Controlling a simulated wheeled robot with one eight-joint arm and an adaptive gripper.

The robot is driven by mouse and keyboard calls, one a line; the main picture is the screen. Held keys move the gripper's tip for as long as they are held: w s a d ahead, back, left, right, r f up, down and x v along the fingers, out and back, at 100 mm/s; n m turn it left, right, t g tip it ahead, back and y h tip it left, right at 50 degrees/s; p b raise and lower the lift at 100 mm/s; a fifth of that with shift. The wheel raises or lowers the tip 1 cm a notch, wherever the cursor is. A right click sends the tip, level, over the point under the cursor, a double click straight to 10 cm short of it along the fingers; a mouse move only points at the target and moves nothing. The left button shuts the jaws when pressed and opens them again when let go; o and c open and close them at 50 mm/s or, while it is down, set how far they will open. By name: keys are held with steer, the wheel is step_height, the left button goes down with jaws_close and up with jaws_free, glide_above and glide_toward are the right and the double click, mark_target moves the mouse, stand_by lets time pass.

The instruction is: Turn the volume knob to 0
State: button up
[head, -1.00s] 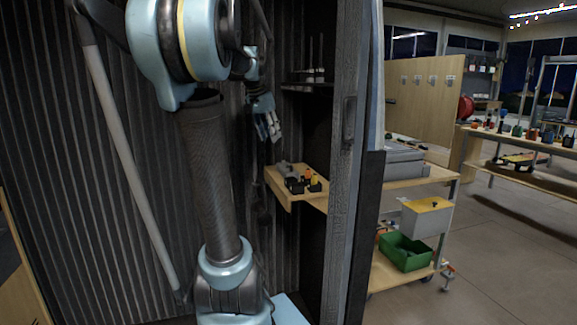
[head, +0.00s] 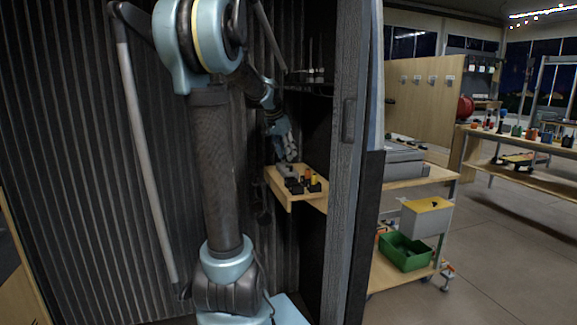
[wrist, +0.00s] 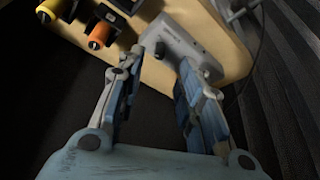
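A grey device (wrist: 180,38) lies on a small wooden shelf (wrist: 232,42). In the head view the device (head: 287,171) is partly behind my fingers. A small dark round part (wrist: 160,48), perhaps the volume knob, shows on its face in the wrist view. I cannot read a scale or pointer on it. My gripper (wrist: 162,66) is open, with one finger on each side of the device's near end. No contact is clear. My gripper also shows in the head view (head: 287,155), just above the shelf's left end.
A yellow part (wrist: 47,12) and an orange part (wrist: 97,36) in black holders sit beside the device. A dark ribbed wall (head: 120,170) stands behind my arm. A dark post (head: 346,160) stands right of the shelf. A green bin (head: 405,252) is on a cart beyond.

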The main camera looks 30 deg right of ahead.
mark_target(291, 168)
steer(key=shift+x, duration=3.1)
jaws_close()
